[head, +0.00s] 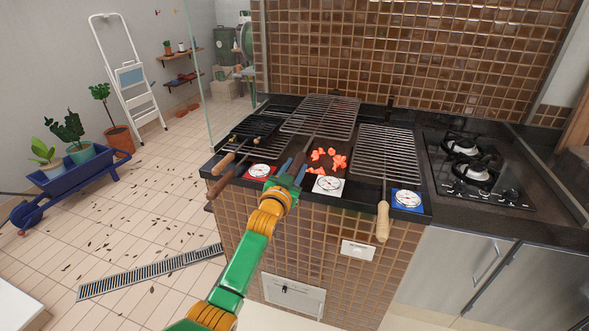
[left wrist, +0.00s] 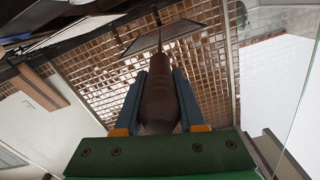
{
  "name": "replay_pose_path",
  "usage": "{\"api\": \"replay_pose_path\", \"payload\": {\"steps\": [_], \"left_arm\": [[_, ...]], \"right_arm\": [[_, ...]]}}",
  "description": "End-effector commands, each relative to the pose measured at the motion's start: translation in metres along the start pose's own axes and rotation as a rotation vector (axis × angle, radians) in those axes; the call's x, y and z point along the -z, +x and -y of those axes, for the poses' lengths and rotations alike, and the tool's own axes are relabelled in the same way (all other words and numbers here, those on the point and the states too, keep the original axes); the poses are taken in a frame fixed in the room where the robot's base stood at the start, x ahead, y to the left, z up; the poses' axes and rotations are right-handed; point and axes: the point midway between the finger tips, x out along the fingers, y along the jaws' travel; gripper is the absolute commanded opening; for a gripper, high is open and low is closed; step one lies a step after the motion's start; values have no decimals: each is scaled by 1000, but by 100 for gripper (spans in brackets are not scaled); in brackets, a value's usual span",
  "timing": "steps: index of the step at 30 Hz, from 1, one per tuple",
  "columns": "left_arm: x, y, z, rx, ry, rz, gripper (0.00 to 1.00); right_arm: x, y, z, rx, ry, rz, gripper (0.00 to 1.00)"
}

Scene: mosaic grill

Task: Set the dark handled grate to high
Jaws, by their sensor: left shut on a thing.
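My left gripper (head: 291,168) is shut on the dark brown handle (left wrist: 158,95) of the middle grate. In the left wrist view the handle stands between my two blue fingers. The held grate (head: 320,115) reaches back from the gripper above the middle bay, and its wire end (left wrist: 160,38) shows past the handle. It appears raised over the glowing coals (head: 338,161). The exact height, and whether it rests on a support, cannot be told. My right gripper is not in view.
Left are a smaller grate (head: 255,129), a brown handle (head: 223,163) and a darker handle (head: 220,187). Right is a grate (head: 387,150) with a pale handle (head: 382,222). Red (head: 260,171), white (head: 328,185) and blue (head: 408,200) framed dials line the front edge. A gas hob (head: 475,170) stands right.

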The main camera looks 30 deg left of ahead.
Motion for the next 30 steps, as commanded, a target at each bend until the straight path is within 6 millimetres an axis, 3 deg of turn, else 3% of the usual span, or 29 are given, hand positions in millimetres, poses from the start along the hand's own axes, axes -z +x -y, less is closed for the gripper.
{"api": "replay_pose_path", "payload": {"steps": [2, 3, 5, 6, 17, 30], "left_arm": [[6, 0, 2, 3, -1, -17, 0], [6, 0, 2, 3, -1, -17, 49], [6, 0, 1, 3, -1, -16, 66], [5, 0, 1, 3, 0, -14, 69], [3, -6, 0, 1, 0, -10, 69], [3, -67, 0, 2, 0, -12, 69]], "right_arm": [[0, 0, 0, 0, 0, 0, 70], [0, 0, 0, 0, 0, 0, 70], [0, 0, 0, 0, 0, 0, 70], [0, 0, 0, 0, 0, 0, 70], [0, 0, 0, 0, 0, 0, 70], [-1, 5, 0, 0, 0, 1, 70]]}}
